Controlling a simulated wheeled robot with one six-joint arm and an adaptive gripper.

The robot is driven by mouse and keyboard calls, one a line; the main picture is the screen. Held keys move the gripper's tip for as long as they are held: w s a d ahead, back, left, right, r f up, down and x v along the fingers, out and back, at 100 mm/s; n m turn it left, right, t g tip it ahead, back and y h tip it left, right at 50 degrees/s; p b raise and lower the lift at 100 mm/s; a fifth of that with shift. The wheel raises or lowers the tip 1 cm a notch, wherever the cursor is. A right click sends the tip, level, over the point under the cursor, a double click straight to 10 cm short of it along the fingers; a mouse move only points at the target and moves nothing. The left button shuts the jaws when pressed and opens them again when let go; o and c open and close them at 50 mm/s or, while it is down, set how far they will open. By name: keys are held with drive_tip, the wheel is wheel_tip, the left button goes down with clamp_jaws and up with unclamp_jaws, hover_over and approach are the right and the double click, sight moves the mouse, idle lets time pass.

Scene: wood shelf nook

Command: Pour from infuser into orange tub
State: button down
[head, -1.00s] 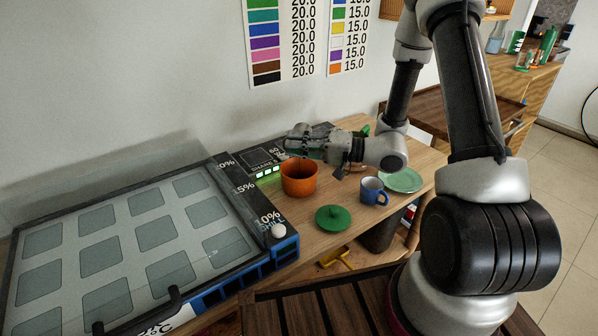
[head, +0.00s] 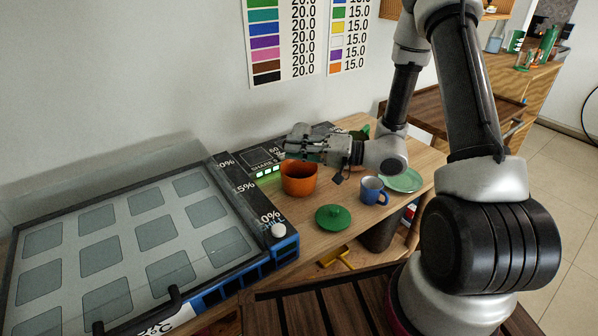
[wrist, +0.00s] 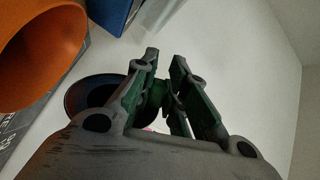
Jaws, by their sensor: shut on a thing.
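The orange tub (head: 299,182) stands upright and open on the wooden counter, beside the dark panel. It also shows large at the upper left of the wrist view (wrist: 38,45). My gripper (head: 303,146) is just above and behind the tub's rim in the head view. In the wrist view my gripper (wrist: 165,62) is shut on the infuser (wrist: 92,92), a dark green piece with a dark round end pointing left toward the tub. The fingers hide part of it. Whether anything is leaving it cannot be seen.
A green lid (head: 333,217) lies in front of the tub. A blue mug (head: 373,191) and a pale green plate (head: 403,181) stand to the right, below my arm. A large tray-like panel unit (head: 140,240) fills the left. A green object (head: 365,130) is partly hidden behind my wrist.

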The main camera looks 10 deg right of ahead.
drive_tip(key=shift+s+a+f+n+p, duration=0.2)
drive_tip(key=shift+s+f+n, duration=0.35)
drive_tip(key=shift+n, duration=0.45)
drive_tip(key=shift+s+a+f+n+p, duration=0.2)
drive_tip(key=shift+s+f+n, duration=0.2)
drive_tip(key=shift+f+n, duration=0.45)
idle(1.3)
drive_tip(key=shift+s+a+r+n, duration=0.1)
drive_tip(key=shift+s+r+n, duration=0.1)
drive_tip(key=shift+n, duration=0.35)
drive_tip(key=shift+s+a+r+n, duration=0.1)
drive_tip(key=shift+r+n, duration=0.05)
drive_tip(key=shift+n, duration=0.35)
drive_tip(key=shift+f, duration=0.2)
idle(0.6)
idle(0.8)
